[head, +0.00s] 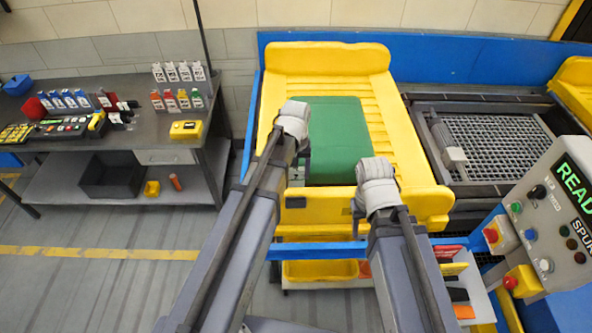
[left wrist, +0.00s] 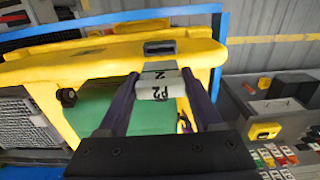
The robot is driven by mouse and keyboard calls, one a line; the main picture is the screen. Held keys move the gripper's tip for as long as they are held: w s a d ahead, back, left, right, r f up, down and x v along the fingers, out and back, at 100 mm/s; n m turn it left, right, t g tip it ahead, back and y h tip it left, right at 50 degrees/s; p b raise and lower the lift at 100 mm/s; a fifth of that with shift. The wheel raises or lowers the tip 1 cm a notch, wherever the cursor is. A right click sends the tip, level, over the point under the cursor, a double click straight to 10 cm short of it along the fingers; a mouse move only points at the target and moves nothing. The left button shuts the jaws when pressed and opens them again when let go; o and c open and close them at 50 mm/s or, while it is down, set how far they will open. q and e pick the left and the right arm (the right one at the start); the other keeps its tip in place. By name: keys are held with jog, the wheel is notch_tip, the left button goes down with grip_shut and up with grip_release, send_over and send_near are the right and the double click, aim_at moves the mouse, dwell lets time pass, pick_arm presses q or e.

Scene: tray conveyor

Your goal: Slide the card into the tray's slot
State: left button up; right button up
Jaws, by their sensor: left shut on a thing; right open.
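In the left wrist view my left gripper (left wrist: 160,76) is shut on a white card (left wrist: 155,91) with black print reading "P2". The card's far edge points at a dark slot (left wrist: 160,48) in the rim of the yellow tray (left wrist: 110,52). Card and slot look close and in line; I cannot tell whether they touch. In the head view the yellow tray (head: 413,165) has a green surface inside, and the slot (head: 296,202) shows on its near edge. My right gripper (head: 358,212) is over the tray's near right part, mostly hidden behind its wrist.
A green pad (head: 340,135) lies in the tray. A control panel (head: 555,215) with a lit display stands at the right, near my right arm. A metal grate (head: 500,145) lies beyond it. A bench (head: 150,110) with several small bottles stands at the left. The floor at left is clear.

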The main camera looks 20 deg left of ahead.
aim_at(296, 183)
pick_arm(q)
jog(key=shift+f+b, duration=2.6)
jog(key=shift+f, duration=0.2)
jog(key=shift+f+b, duration=2.6)
jog(key=o, duration=1.4)
jog(key=shift+r, duration=0.1)
notch_tip(296, 183, up, 8)
jog(key=p, duration=0.8)
